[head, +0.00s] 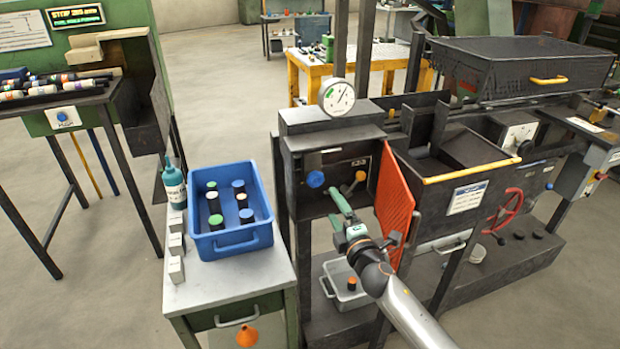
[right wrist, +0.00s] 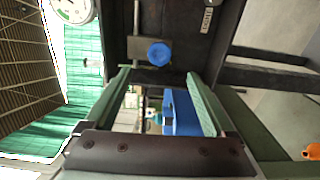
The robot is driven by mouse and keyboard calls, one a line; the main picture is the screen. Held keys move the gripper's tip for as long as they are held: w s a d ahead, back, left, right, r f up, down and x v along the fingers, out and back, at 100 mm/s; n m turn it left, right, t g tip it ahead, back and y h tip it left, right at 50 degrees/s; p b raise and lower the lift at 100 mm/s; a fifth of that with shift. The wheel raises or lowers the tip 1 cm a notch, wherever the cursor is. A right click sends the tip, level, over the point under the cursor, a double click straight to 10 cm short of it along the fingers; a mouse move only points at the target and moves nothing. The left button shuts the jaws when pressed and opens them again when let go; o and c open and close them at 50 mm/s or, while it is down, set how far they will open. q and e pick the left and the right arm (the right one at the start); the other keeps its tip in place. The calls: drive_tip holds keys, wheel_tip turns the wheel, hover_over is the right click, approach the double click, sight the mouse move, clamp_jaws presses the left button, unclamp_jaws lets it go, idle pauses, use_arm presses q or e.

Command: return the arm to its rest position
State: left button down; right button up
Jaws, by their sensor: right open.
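My right arm (head: 405,310) comes in from the bottom right in the head view. Its right gripper (head: 337,210) is held in front of the furnace's dark control panel (head: 340,205), left of the orange-red mesh door (head: 395,200). In the right wrist view the two green fingers of this gripper (right wrist: 160,85) stand apart with nothing held between them. The blue knob (head: 315,179) on the panel is just beyond the fingertips; it also shows in the right wrist view (right wrist: 158,54). A gap to the knob seems visible. My left gripper is not in view.
A blue bin (head: 236,244) with several capped cylinders stands on the side table (head: 222,280), beside a teal bottle (head: 174,184) and white boxes. A round gauge (head: 337,97) tops the furnace. A grey bin (head: 345,296) sits below. Open floor lies left of the table.

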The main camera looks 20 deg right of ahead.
drive_tip(key=s+a+f+m+g+p, duration=0.1)
drive_tip(key=s+f+m, duration=0.4)
drive_tip(key=s, duration=0.6)
drive_tip(key=s+a+f+m+g+y+p, duration=0.1)
drive_tip(key=s+a+f+m+g, duration=0.2)
drive_tip(key=s+f+m+g, duration=0.2)
drive_tip(key=s+a+f+m+g+p, duration=0.1)
drive_tip(key=s+f+m, duration=0.5)
drive_tip(key=s, duration=1.2)
wheel_tip(320, 180, down, 4)
drive_tip(key=shift+s+a+r+m+g, duration=0.1)
drive_tip(key=shift+s+a+m+g, duration=0.4)
drive_tip(key=shift+g, duration=0.4)
drive_tip(key=shift+w+a, duration=0.1)
drive_tip(key=shift+c, duration=0.4)
